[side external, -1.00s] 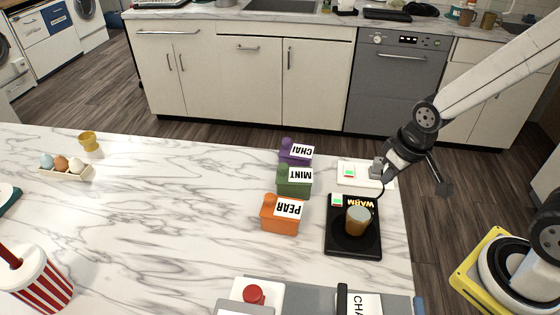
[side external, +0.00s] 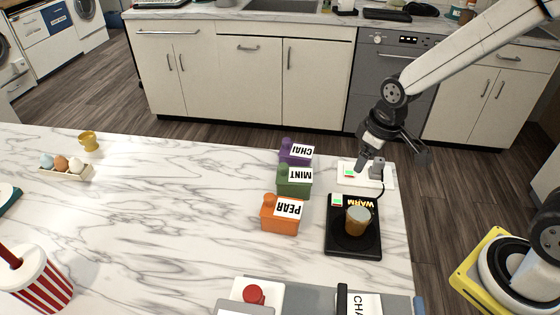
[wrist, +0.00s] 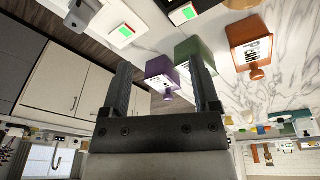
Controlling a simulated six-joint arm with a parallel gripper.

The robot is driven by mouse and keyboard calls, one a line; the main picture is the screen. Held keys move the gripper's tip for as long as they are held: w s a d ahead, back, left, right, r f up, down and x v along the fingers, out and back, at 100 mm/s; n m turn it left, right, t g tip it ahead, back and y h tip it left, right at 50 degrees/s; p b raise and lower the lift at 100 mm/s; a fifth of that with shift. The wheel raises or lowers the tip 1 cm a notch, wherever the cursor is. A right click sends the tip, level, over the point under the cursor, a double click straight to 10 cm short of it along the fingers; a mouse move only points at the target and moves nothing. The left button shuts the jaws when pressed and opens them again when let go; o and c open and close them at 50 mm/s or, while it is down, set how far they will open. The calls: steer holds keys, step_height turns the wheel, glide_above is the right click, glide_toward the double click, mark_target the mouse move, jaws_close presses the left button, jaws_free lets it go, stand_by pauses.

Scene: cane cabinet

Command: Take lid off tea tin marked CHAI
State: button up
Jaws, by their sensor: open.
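The purple CHAI tin (side external: 295,154) stands upright at the back of a row of tins, its white label readable in the side view. Its knobbed purple lid (side external: 287,143) is on. My gripper (side external: 363,162) is to the right of the tin, over the white device, apart from the tin. In the wrist view the picture is inverted, and my gripper (wrist: 158,62) has its fingers spread wide with nothing held. The purple tin (wrist: 160,76) shows between the fingers, farther off, with its knob (wrist: 168,98) pointing down in that view.
Green MINT (side external: 294,182) and orange PEAR (side external: 282,214) tins stand close in front of CHAI. A white device with a green screen (side external: 385,179) and a black WARM plate (side external: 340,245) bearing an amber cup (side external: 358,221) lie to the right.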

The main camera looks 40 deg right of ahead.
steer(key=w+a+r+n+g, duration=0.1)
steer(key=w+a+n, duration=0.1)
steer(key=w+n, duration=0.75)
steer(key=n+g, duration=0.1)
steer(key=n, duration=0.4)
glide_above(287, 139)
steer(key=shift+s+d+f+m, duration=0.1)
steer(key=shift+f+m, duration=0.15)
steer(key=shift+f, duration=3.9)
jaws_close()
